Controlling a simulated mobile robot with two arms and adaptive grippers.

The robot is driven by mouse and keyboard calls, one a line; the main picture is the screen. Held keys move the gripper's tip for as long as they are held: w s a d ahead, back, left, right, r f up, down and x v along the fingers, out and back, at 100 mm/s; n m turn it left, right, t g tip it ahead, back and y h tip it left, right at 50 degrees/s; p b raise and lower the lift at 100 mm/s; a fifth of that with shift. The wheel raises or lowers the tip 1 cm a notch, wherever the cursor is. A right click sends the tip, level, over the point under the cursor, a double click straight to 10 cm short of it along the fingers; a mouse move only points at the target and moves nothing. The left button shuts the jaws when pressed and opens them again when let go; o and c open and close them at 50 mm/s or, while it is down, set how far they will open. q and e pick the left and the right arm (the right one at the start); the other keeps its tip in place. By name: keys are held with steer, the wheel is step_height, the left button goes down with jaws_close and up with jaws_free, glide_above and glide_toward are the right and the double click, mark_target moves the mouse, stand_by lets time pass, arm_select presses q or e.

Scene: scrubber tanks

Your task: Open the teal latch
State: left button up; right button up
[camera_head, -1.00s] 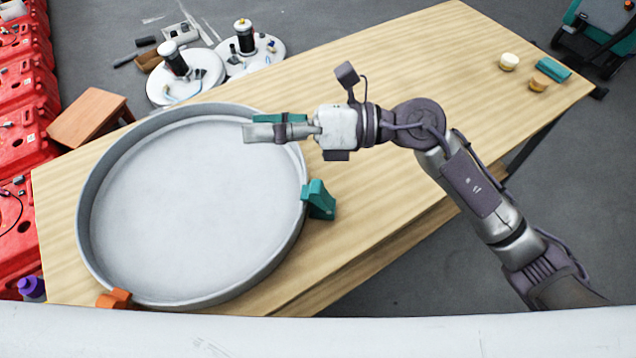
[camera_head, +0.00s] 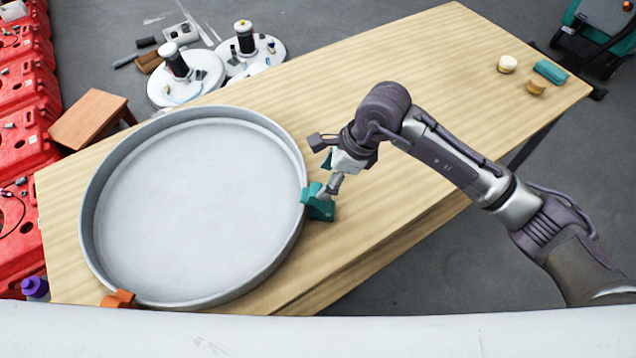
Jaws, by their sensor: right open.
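The teal latch (camera_head: 317,207) sits on the right rim of a large round grey tank (camera_head: 195,205) on the wooden table. My right gripper (camera_head: 326,189) is open, with its fingers pointing down at the upper right side of the latch. Its fingertips are at or very close to the latch; I cannot tell whether they touch it. My own wrist hides part of the gripper. An orange latch (camera_head: 118,299) sits on the tank's front left rim. My left gripper is not in view.
The wooden table (camera_head: 400,70) is clear behind the arm. Two small round jars (camera_head: 507,64) and a teal block (camera_head: 550,71) lie at its far right. Red barriers (camera_head: 22,100), a wooden stool (camera_head: 90,121) and round white bases (camera_head: 200,88) stand on the floor beyond.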

mark_target(318, 189)
steer(key=x, duration=0.5)
steer(key=shift+p, duration=0.3)
jaws_close()
